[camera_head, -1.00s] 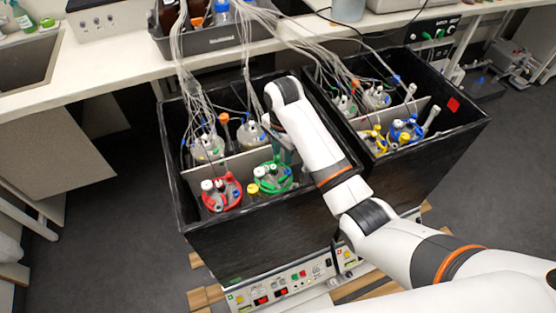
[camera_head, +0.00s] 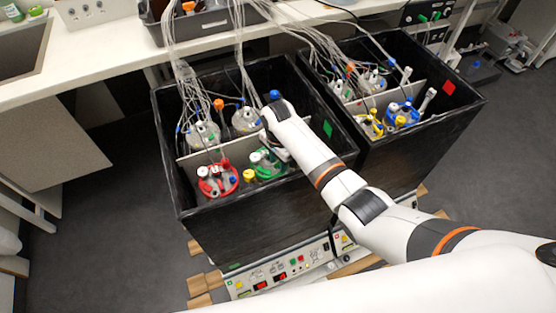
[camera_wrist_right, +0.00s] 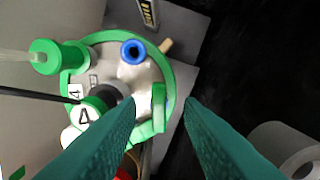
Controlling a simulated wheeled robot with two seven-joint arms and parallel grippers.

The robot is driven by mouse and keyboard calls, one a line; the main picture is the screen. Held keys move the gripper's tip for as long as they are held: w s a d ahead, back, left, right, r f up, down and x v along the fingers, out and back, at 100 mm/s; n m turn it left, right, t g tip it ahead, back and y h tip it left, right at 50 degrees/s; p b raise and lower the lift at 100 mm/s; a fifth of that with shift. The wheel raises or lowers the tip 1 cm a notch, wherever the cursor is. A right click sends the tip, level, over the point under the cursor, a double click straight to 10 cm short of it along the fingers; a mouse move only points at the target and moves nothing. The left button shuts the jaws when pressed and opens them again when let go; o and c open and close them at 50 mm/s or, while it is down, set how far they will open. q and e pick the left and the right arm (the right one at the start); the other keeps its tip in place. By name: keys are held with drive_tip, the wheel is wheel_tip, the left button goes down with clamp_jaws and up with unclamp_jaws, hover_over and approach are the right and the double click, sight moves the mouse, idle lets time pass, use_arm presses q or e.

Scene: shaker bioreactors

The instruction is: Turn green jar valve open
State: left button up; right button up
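The green jar (camera_head: 266,164), with a green ring around its lid, stands in the front right part of the left black box. The right wrist view shows its lid (camera_wrist_right: 122,85) from above, with a blue port, green caps and an upright green valve handle (camera_wrist_right: 159,107). My right gripper (camera_wrist_right: 160,108) is open, its two teal fingers apart. In that view the handle lies in the gap between the fingertips, nearer the left finger; I cannot tell whether they touch. In the head view my right wrist hides the fingers and part of the jar. My left gripper is not in view.
A red-ringed jar (camera_head: 217,180) stands left of the green one, with a small yellow cap (camera_head: 249,176) between. Clear jars with tubes (camera_head: 203,133) stand behind the divider. The right black box (camera_head: 440,120) holds yellow and blue jars.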

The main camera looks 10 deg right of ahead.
clamp_jaws()
idle(0.3)
drive_tip(key=n+p, duration=0.3)
drive_tip(key=shift+r, duration=0.15)
drive_tip(key=n+p, duration=0.2)
drive_tip(key=n, duration=0.1)
drive_tip(key=shift+n, duration=0.4)
drive_tip(key=n+p, duration=0.1)
drive_tip(key=n, duration=0.4)
drive_tip(key=shift+d+p, duration=0.15)
drive_tip(key=shift+p, duration=0.15)
drive_tip(key=n, duration=0.6)
drive_tip(key=shift+d+p, duration=0.1)
drive_tip(key=shift+p, duration=0.3)
